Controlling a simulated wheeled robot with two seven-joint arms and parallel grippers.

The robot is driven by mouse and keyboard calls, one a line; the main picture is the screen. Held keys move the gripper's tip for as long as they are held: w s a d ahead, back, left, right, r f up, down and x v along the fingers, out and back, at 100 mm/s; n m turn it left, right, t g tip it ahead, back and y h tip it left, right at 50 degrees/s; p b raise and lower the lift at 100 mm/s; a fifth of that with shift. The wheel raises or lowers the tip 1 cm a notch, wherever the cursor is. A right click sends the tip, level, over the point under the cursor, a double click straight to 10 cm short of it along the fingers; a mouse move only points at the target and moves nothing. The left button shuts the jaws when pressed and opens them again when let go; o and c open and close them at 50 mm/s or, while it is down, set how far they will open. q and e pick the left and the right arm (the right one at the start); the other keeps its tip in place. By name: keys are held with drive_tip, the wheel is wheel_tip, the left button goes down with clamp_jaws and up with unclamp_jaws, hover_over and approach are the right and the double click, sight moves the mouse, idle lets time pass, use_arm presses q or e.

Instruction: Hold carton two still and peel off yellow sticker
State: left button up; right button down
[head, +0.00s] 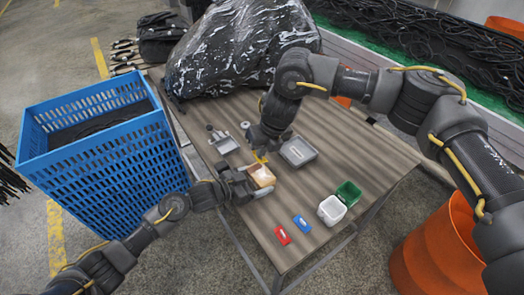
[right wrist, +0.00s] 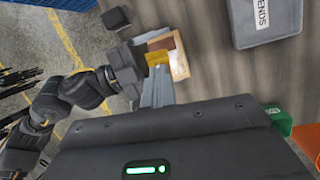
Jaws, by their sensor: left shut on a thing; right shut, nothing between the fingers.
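A small tan carton (head: 263,176) is at the left part of the table. My left gripper (head: 250,183) is shut on it from the left, with a grey finger along its near side. A yellow sticker (head: 260,157) shows at the carton's far edge, close under my right gripper (head: 261,149). My right gripper is shut and empty, just above the carton; whether it touches the sticker is unclear. In the right wrist view the carton (right wrist: 179,58) and the yellow sticker (right wrist: 157,57) show beside my left gripper (right wrist: 150,70).
A grey tray (head: 299,151) lies right of the carton, and a grey holder (head: 222,142) behind it. Green (head: 348,192) and white (head: 331,210) boxes and red (head: 282,235) and blue (head: 302,222) pieces lie toward the front. A blue crate (head: 100,150) stands left.

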use_arm(q)
drive_tip(key=o, duration=0.9)
drive_tip(key=v, duration=1.2)
drive_tip(key=shift+r, duration=0.15)
